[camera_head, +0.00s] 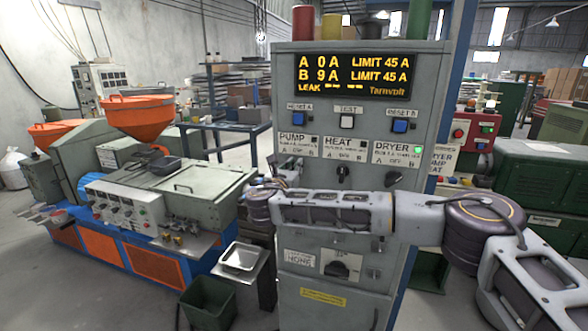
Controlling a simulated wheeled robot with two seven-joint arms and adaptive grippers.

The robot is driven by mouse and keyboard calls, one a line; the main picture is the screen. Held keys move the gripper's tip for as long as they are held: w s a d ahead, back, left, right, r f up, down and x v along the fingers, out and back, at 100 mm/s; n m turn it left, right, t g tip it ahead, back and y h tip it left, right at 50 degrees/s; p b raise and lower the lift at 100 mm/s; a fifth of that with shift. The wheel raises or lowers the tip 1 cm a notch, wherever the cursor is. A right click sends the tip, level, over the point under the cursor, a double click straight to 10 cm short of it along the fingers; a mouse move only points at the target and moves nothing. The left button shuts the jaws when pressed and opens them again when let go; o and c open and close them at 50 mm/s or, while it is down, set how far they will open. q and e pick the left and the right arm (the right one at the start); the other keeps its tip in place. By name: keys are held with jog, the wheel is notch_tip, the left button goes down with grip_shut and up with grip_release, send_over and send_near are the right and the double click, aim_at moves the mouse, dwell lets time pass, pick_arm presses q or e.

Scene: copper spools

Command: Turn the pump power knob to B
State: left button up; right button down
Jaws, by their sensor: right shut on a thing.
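The grey control cabinet (320,265) stands in the middle with three labelled positions in a row: PUMP (298,145), HEAT and DRYER. Each label has A, OFF and B marks. My right arm crosses the cabinet front from the right and bends back at its wrist on the left. My right gripper (287,172) is at the panel just below the PUMP label, shut on the pump knob. The gripper hides the knob, so its pointer direction cannot be read. The heat knob (343,172) and dryer knob (394,176) are bare. My left gripper is not in view.
The display (354,75) reads A 0 A and B 9 A, both LIMIT 45 A. Buttons RESET A (299,119), TEST (347,121) and RESET B (400,125) sit above the knobs. A lower dial (337,269) is below my arm. An orange-hopper machine (135,115) stands left.

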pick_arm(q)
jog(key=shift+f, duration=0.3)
pick_arm(e)
jog(key=shift+f, duration=0.1)
jog(key=shift+d+m+b, duration=0.15)
jog(key=shift+m+b, duration=3.8)
jog(key=shift+m, duration=0.65)
jog(key=c, duration=1.5)
grip_release()
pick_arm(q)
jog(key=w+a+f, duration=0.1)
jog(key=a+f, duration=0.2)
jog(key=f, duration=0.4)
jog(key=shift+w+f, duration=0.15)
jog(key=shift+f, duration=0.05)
pick_arm(e)
jog(key=shift+o, duration=0.2)
jog(key=v, duration=1.2)
